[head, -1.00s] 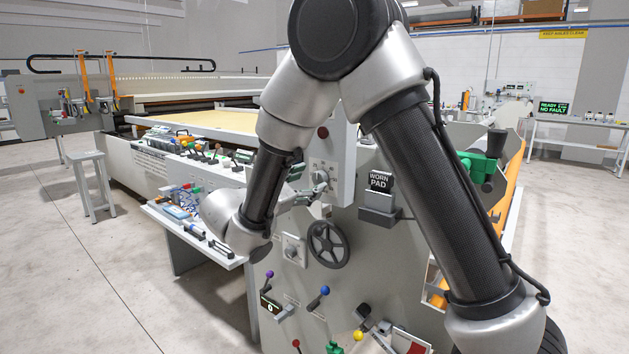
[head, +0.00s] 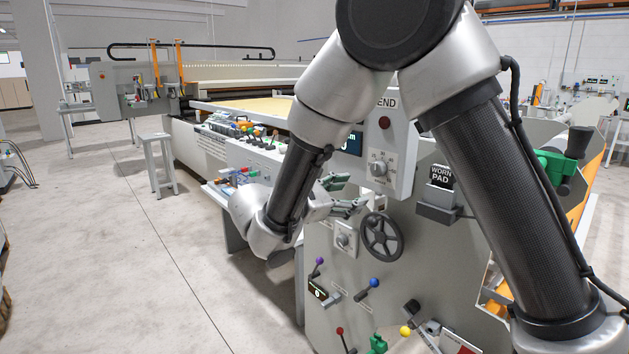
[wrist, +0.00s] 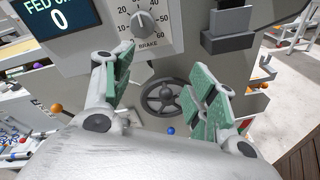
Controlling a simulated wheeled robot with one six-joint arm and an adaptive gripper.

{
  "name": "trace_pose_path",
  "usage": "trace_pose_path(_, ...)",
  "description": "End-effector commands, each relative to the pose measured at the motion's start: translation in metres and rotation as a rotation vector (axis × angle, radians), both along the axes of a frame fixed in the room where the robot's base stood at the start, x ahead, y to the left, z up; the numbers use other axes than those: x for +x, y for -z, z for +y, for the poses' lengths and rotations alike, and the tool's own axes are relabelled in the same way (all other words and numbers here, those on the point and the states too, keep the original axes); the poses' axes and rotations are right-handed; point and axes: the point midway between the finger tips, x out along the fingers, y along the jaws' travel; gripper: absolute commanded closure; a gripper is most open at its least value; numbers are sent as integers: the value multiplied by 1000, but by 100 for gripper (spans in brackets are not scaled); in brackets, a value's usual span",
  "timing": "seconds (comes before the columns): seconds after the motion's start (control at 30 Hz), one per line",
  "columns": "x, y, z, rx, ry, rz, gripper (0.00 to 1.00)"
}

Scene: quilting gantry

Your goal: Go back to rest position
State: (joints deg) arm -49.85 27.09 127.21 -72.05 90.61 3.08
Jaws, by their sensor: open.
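My gripper (head: 345,196) is open and empty, its green-padded fingers apart in front of the grey machine panel (head: 350,285). In the wrist view the fingers (wrist: 160,92) spread wide, with the dark handwheel (wrist: 166,98) showing between them beyond the tips. The handwheel also shows in the head view (head: 381,237), to the right of and below my gripper. The brake dial (head: 378,168) is above and to the right of my gripper; it shows at the top of the wrist view (wrist: 144,22). I see no contact between the fingers and the panel.
Below the wheel are small levers with purple (head: 319,261), blue (head: 374,283) and yellow (head: 405,331) knobs. The worn pad holder (head: 437,206) juts out at right. A cluttered side shelf (head: 238,178) and a stool (head: 157,160) stand left. The floor at left is clear.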

Motion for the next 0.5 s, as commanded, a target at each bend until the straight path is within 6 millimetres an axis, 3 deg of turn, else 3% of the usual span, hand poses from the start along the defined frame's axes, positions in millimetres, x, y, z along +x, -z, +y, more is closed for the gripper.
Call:
trace_pose_path(0.1,-25,33,-23,103,95,100,42)
trace_pose_path(0.2,-58,47,-55,277,233,161,42)
trace_pose_path(0.5,-149,49,-133,895,668,127,42)
